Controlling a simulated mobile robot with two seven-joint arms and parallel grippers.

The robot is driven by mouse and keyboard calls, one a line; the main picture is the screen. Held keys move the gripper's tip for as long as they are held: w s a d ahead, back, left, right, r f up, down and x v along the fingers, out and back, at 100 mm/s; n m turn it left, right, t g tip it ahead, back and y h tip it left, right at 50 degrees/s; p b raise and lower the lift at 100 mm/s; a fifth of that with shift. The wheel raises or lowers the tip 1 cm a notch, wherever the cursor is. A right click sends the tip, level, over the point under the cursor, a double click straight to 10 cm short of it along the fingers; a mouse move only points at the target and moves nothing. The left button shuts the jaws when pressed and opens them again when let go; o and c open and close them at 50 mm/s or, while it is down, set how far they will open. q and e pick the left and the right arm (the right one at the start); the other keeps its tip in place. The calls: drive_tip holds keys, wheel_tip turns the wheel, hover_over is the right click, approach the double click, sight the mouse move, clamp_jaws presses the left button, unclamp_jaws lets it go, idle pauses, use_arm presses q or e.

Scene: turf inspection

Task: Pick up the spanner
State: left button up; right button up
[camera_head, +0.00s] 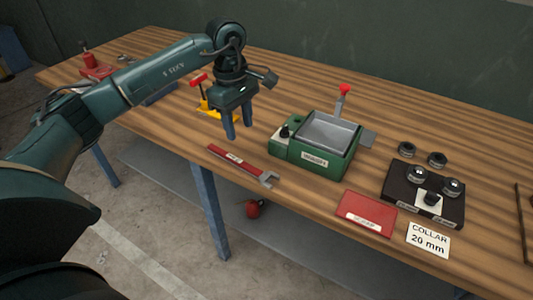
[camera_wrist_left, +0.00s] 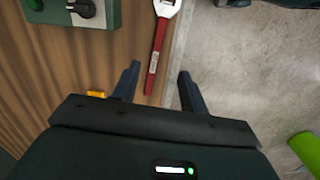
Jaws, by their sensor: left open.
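The spanner (camera_head: 241,165) has a red handle with a small pale label and a grey open jaw end. It lies flat on the wooden table near the front edge, with the jaw end towards the right. In the left wrist view the spanner (camera_wrist_left: 157,48) lies beyond the fingertips, roughly in line with the gap between them, its grey head at the top. My left gripper (camera_head: 238,135) is open and empty, pointing down above the table just behind the spanner. Its two fingers also show in the left wrist view (camera_wrist_left: 160,72). My right gripper is not seen.
A green box with a grey tray (camera_head: 313,158) stands right of the spanner. A red plate (camera_head: 365,214), a "COLLAR 20 mm" card (camera_head: 428,240) and a dark block with round collars (camera_head: 423,193) lie further right. A yellow and red tool (camera_head: 204,104) is behind my left gripper.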

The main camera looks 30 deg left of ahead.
use_arm(q)
drive_tip(key=a, duration=0.1)
hover_over(241, 162)
drive_tip(key=shift+y, duration=0.4)
drive_tip(key=f, duration=0.4)
drive_tip(key=a+f, duration=0.1)
drive_tip(key=f, duration=0.1)
drive_tip(key=shift+f+p, duration=0.2)
drive_tip(key=shift+p, duration=0.2)
drive_tip(key=f, duration=0.2)
drive_tip(key=d+f+p, duration=0.1)
drive_tip(key=f, duration=0.1)
drive_tip(key=shift+f, duration=0.85)
drive_tip(key=shift+c, duration=0.5)
clamp_jaws()
drive_tip(key=shift+r, duration=0.1)
